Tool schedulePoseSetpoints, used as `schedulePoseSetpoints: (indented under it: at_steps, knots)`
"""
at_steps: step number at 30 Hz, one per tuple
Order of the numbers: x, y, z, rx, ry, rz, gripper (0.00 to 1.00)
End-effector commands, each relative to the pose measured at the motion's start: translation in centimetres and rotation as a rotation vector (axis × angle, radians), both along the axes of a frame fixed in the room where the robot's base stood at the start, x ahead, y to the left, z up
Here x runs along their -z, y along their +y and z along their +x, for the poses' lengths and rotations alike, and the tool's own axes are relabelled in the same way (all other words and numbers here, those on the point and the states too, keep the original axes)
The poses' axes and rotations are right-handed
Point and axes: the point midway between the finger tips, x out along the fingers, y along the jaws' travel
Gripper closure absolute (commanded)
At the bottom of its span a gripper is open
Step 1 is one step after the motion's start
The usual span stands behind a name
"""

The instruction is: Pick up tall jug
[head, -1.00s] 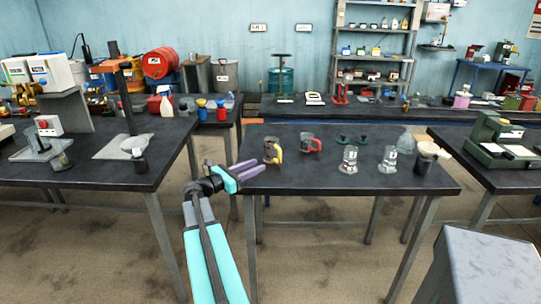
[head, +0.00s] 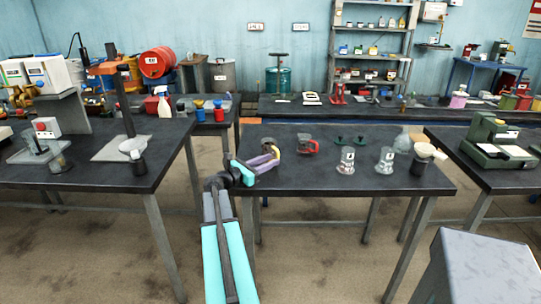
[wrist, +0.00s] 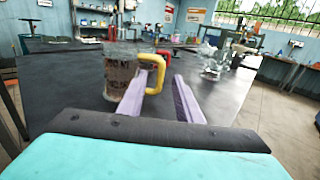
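The jug with a yellow handle (wrist: 120,78) is glass with brown residue and stands upright on the middle table; I take it as the tall jug. In the head view this jug (head: 269,146) is at the table's left front, partly hidden by my gripper (head: 267,161). In the wrist view my gripper (wrist: 163,74) is open, its purple fingers spread at the handle. The left finger overlaps the handle's opening, and the handle's outer bar shows between the fingers. Contact cannot be told.
A shorter red-handled jug (head: 307,144) stands just right of it. Two glass beakers (head: 346,160) (head: 384,160), a glass flask (head: 403,143) and a dark container with a pale funnel (head: 421,160) stand further right. The table's (head: 300,184) front strip is clear.

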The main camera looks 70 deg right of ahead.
Motion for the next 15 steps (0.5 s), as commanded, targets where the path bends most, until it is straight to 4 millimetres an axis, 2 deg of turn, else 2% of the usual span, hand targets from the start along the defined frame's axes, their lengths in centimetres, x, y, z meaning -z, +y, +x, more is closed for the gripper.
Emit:
schedulePoseSetpoints:
  at_steps: [9,15]
  knots:
    - [0.0,-0.1,0.0,-0.001,0.0,0.0,0.68]
    - [-0.2,-1.4,-0.7,0.0,0.0,0.0,0.68]
